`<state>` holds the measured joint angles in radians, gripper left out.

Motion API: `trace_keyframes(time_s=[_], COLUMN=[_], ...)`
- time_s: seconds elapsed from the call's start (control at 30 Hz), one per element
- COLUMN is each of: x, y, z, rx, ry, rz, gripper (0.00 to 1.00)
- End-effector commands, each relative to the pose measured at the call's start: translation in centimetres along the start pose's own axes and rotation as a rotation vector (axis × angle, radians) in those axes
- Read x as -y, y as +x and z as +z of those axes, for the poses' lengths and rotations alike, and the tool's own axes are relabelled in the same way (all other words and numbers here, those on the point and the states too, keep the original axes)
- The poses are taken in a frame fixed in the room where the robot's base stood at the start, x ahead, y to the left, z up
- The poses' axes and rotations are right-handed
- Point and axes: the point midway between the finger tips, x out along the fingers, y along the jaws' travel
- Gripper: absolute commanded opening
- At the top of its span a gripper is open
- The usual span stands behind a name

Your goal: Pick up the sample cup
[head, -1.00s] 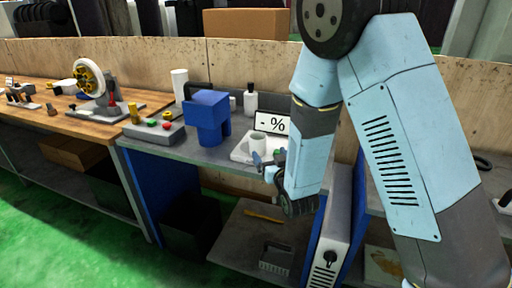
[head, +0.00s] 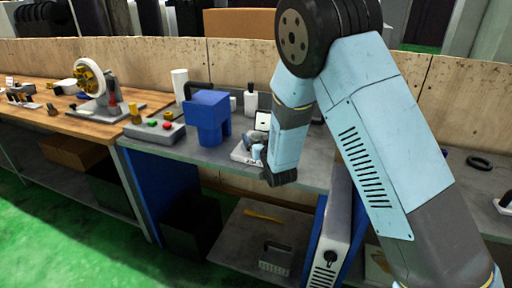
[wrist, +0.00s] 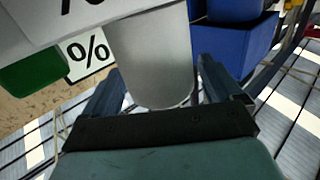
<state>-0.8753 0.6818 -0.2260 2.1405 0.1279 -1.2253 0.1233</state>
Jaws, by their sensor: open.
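The sample cup, a plain pale grey cylinder (wrist: 152,60), is in the wrist view between the two dark fingers of my gripper (wrist: 160,85). The fingers are open, one on each side of the cup; whether either touches it I cannot tell. In the head view my gripper (head: 257,143) is low over the pale instrument on the grey bench, and my arm and fingers largely hide the cup there.
A sign with a % mark (wrist: 87,52) and a green button (wrist: 35,70) are close by in the wrist view. A blue block-shaped device (head: 207,117) stands left of my gripper. A grey control box (head: 153,131) is further left.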

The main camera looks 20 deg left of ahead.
Motion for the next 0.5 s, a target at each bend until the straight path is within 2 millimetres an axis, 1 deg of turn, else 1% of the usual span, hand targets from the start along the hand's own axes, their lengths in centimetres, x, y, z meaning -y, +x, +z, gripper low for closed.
trace_keyframes(time_s=[0.1,0.3,0.37,0.5], x=[-0.01,-0.04,-0.05,-0.06], y=[0.55,0.58,0.58,0.57], z=[0.06,0.03,0.03,0.02], rx=[0.002,0.001,0.001,0.001], ry=[0.0,0.0,0.0,0.0], rz=[0.0,0.0,0.001,0.001], gripper=[0.92,0.92,0.87,0.74])
